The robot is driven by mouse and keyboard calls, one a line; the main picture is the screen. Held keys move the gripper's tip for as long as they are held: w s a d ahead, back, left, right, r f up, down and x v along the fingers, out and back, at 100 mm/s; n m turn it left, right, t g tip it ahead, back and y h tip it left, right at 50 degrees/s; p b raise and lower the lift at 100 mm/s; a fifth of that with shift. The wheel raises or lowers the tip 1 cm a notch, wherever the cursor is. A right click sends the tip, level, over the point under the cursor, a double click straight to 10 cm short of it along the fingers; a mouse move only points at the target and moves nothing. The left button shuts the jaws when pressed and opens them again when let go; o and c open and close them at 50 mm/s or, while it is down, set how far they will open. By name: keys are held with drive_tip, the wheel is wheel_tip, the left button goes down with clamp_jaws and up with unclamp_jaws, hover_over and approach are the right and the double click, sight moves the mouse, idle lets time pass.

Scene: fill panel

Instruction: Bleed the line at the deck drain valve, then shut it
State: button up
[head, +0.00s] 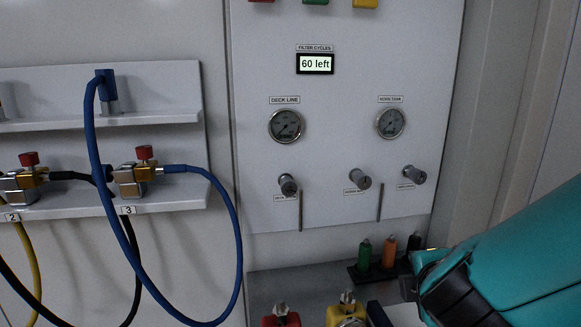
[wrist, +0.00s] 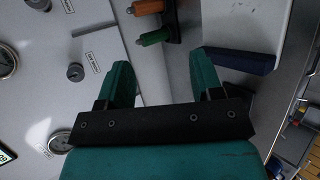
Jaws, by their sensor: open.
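The white panel (head: 400,150) carries a gauge labelled DECK LINE (head: 285,125). Below that gauge is a grey round valve knob (head: 288,185), its small label too blurred to read. Two similar knobs, a middle one (head: 360,179) and a right one (head: 414,175), sit further right. My gripper (head: 425,272) is low at the right, in front of the bench and apart from the knobs. In the wrist view its two teal fingers (wrist: 163,75) are spread with nothing between them. A panel knob (wrist: 75,72) shows left of the fingers; I cannot tell which one.
Red (head: 281,317) and yellow (head: 347,312) fittings are at the bottom. A blue hose (head: 237,245) hangs left of the panel. A display (head: 315,64) reads "60 left".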

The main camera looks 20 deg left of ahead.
drive_tip(key=a+r+n+t+y+p, duration=0.25)
drive_tip(key=a+r+n+t, duration=0.2)
drive_tip(key=a+n, duration=0.4)
drive_tip(key=n+y+p, duration=0.3)
drive_tip(key=n+y, duration=0.4)
drive_tip(key=n, duration=0.4)
approach(290, 189)
drive_tip(key=shift+m+h, duration=0.25)
drive_tip(key=p+x, duration=0.5)
drive_tip(key=p, duration=0.2)
drive_tip(key=p+x, duration=0.3)
drive_tip(key=p, duration=0.1)
drive_tip(key=shift+w+a+r, duration=0.2)
drive_tip(key=shift+a+r, duration=0.05)
drive_tip(key=shift+x, duration=0.8)
drive_tip(key=shift+f, duration=0.15)
drive_tip(key=c, duration=0.9)
